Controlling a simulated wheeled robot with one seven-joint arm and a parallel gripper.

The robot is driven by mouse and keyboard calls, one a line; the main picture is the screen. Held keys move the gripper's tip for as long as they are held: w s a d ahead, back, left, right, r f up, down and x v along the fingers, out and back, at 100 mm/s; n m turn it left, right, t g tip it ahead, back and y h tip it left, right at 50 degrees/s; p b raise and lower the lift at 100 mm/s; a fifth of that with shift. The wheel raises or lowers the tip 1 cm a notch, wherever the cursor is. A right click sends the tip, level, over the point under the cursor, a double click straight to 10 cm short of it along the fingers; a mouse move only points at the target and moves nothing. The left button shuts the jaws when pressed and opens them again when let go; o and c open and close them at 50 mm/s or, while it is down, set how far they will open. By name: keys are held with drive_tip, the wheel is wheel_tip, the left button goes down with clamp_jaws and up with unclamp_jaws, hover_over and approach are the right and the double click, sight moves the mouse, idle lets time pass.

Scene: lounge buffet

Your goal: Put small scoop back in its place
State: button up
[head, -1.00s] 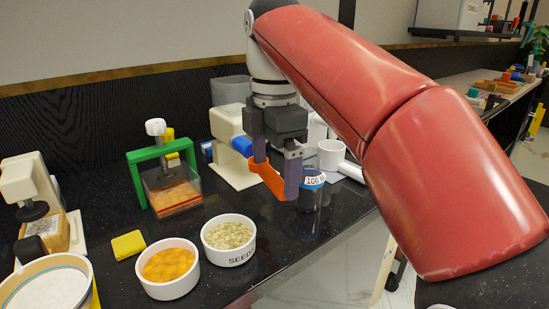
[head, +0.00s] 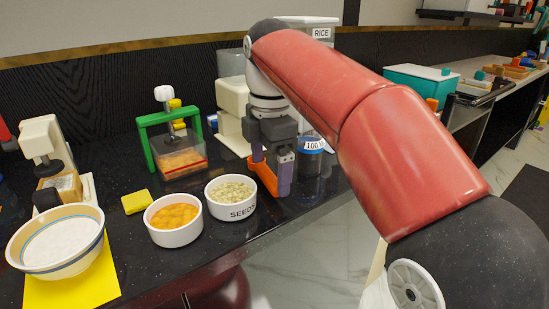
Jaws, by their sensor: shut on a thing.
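My gripper (head: 273,184) points down above the dark counter, just right of the seeds bowl. It is shut on an orange piece (head: 264,172) that looks like the small scoop. The orange piece slants down between the purple-grey fingers, which partly hide it. The white bowl marked SEEDS (head: 231,211) holds pale seeds. The clear container marked 100 (head: 313,146) with a blue band stands just right of the gripper. I cannot tell which spot is the scoop's place.
A white bowl of orange pieces (head: 173,236) and a yellow sponge (head: 136,202) lie to the left. A larger bowl (head: 58,262) sits on a yellow sheet (head: 90,290). A green-framed press (head: 146,150) and cream machine (head: 231,120) stand behind. My arm hides part of the right side.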

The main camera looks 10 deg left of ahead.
drive_tip(key=shift+d+f+b, duration=0.1)
drive_tip(key=shift+f+b, duration=0.25)
drive_tip(key=shift+f, duration=0.35)
idle(0.4)
drive_tip(key=o, duration=1)
